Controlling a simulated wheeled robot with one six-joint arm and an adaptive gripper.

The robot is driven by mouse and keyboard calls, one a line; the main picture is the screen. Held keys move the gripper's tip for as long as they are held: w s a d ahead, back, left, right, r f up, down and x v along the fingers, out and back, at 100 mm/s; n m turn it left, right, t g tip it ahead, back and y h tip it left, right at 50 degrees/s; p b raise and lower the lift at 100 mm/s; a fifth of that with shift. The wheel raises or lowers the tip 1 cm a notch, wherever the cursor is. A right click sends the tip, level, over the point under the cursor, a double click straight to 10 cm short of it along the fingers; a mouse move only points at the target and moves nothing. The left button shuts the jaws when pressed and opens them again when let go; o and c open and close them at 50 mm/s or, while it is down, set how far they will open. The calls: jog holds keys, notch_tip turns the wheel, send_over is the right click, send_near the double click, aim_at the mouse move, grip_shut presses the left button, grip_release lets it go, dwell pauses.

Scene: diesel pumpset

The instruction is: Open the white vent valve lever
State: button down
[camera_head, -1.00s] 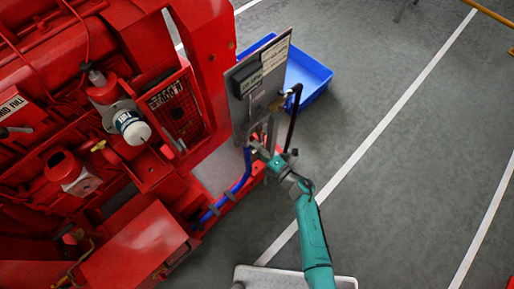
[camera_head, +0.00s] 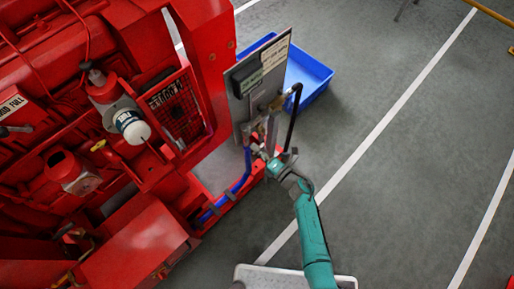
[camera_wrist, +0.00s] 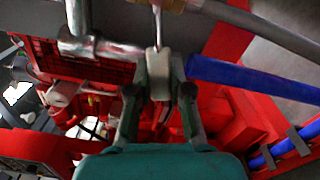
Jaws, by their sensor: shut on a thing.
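The white vent valve lever (camera_wrist: 158,72) stands between the fingers in the wrist view, its upper end joined to a thin rod. My gripper (camera_wrist: 159,90) is shut on it, with one green finger on each side. In the head view my gripper (camera_head: 266,156) is at the lower end of the upright panel (camera_head: 262,85), among small pipes. The lever is too small to make out there, and the gripper partly hides the fittings.
A metal pipe elbow (camera_wrist: 80,44) and a blue hose (camera_wrist: 250,80) lie close to the fingers. A black pipe (camera_head: 293,120) rises beside the panel. The red pumpset (camera_head: 150,235) fills the left; a blue tray (camera_head: 312,78) is behind. Floor at right is clear.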

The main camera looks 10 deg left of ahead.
jog(key=w+d+f+n, duration=0.4)
jog(key=w+f+n, duration=0.1)
jog(key=n, duration=0.9)
jog(key=shift+n, duration=0.4)
jog(key=shift+w+r, duration=0.1)
jog(key=c, duration=1)
grip_release()
jog(key=shift+c, duration=0.2)
jog(key=shift+d, duration=0.1)
jog(key=v, duration=1.2)
